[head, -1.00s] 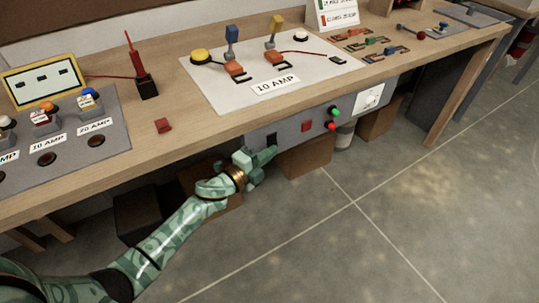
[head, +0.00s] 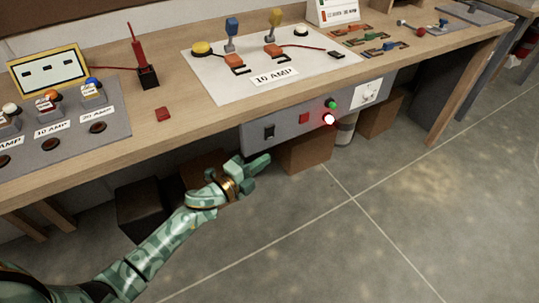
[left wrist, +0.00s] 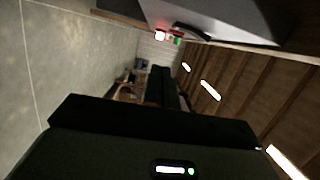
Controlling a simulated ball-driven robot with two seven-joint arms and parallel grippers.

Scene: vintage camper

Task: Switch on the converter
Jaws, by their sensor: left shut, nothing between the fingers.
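A grey panel (head: 288,128) hangs under the front edge of the wooden bench. It carries a black rocker switch (head: 269,132), a red square button (head: 303,118), a green lamp or button (head: 332,104) and a red lamp (head: 328,120) that glows brightly. I cannot tell which way the rocker is tipped. My left gripper (head: 262,164) is shut and empty, just below the panel and apart from the switch. In the left wrist view the dark fingers (left wrist: 162,85) point past the panel, where the black switch (left wrist: 192,31) and glowing red lamp (left wrist: 160,35) show.
A white dial or socket plate (head: 368,92) is at the panel's right end. Cardboard boxes (head: 305,151) stand underneath. The floor in front is clear.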

